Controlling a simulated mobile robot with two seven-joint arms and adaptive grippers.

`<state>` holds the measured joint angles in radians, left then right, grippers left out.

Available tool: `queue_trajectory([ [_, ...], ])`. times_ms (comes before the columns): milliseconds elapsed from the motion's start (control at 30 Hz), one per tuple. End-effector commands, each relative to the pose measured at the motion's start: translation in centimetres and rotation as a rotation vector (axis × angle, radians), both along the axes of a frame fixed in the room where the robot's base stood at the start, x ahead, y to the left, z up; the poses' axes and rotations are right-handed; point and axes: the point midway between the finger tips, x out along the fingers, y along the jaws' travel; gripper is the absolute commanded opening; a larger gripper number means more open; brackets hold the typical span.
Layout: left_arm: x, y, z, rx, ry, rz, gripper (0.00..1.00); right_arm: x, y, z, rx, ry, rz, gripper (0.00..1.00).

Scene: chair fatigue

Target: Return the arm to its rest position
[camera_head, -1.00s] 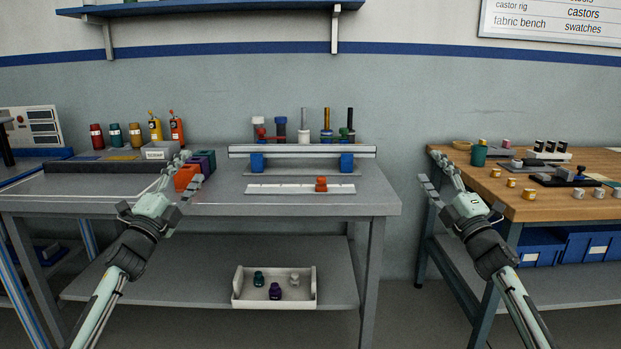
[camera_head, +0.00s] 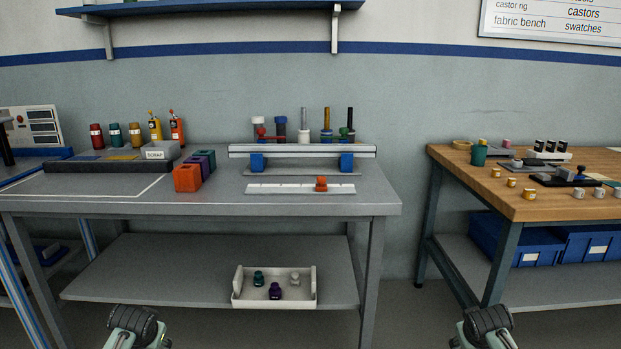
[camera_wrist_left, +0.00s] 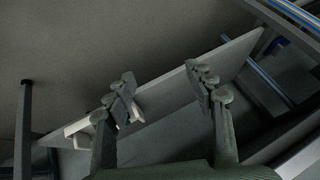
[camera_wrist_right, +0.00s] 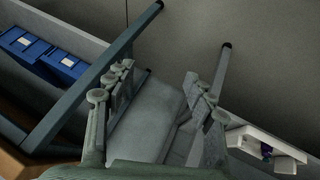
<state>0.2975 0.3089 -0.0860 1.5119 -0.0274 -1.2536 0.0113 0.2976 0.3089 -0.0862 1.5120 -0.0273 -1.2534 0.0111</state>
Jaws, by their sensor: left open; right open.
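My left arm shows only at the bottom left of the head view, low in front of the grey table (camera_head: 300,207). My left gripper (camera_wrist_left: 165,95) is open and empty in the left wrist view, with the table's lower shelf beyond its fingers. My right arm shows only at the bottom right of the head view. My right gripper (camera_wrist_right: 160,95) is open and empty in the right wrist view. Neither gripper's fingers show in the head view.
A white tray (camera_head: 240,301) with small coloured pieces sits on the lower shelf. A wooden table (camera_head: 540,213) stands at right, with blue bins (camera_head: 530,240) below. Orange, purple and green blocks (camera_head: 188,178) sit on the grey table. Floor between the tables is clear.

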Motion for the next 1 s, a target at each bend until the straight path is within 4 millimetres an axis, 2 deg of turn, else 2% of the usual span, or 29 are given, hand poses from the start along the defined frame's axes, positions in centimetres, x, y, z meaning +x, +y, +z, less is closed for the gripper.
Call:
queue_trajectory([
  [33,-2.3,-1.1,-2.0,-0.011,0.026,-0.012,0.54,-2.3,1.0,-2.0,0.011,0.026,0.012,0.54],
  [167,-8.8,-3.7,-6.5,-0.044,0.090,-0.039,0.54,-8.9,3.7,-6.5,0.043,0.091,0.039,0.54],
  [300,-17.9,-6.8,-10.5,-0.091,0.170,-0.060,0.54,-17.9,6.8,-10.5,0.091,0.170,0.060,0.54],
  [400,-23.9,-8.4,-12.0,-0.122,0.219,-0.067,0.54,-23.9,8.4,-12.0,0.122,0.219,0.067,0.54],
  [500,-28.4,-9.6,-12.6,-0.145,0.257,-0.067,0.54,-28.4,9.6,-12.6,0.145,0.257,0.067,0.54],
  [600,-31.1,-10.2,-12.7,-0.159,0.279,-0.066,0.54,-31.1,10.2,-12.7,0.160,0.278,0.065,0.54],
  [700,-32.3,-10.5,-12.7,-0.166,0.288,-0.064,0.54,-32.3,10.4,-12.7,0.166,0.288,0.064,0.54],
  [1000,-32.4,-10.5,-12.7,-0.166,0.291,-0.065,0.54,-32.4,10.5,-12.7,0.166,0.291,0.064,0.54],
])
